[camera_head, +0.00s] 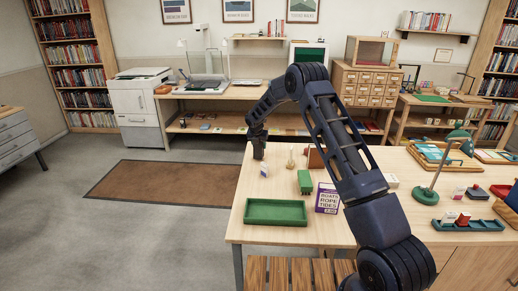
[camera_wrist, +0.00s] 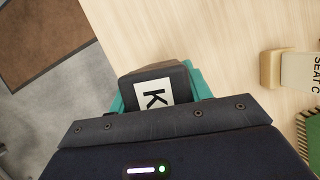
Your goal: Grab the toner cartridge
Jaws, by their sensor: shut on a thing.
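The toner cartridge (camera_wrist: 154,91) is a dark block with a white label marked "K", seen in the wrist view at the centre. Teal parts show on both sides of it. My gripper (camera_head: 258,150) is shut on the cartridge, pointing down at the far left part of the wooden table (camera_head: 262,190). In the head view the cartridge can hardly be told from the dark gripper. My gripper hides the cartridge's near side in the wrist view. I cannot tell whether it touches the table.
A small white item (camera_head: 264,171) and a wooden stamp (camera_head: 290,161) are close by. A green lamp (camera_head: 434,180) stands right. The table's left edge is close to my gripper.

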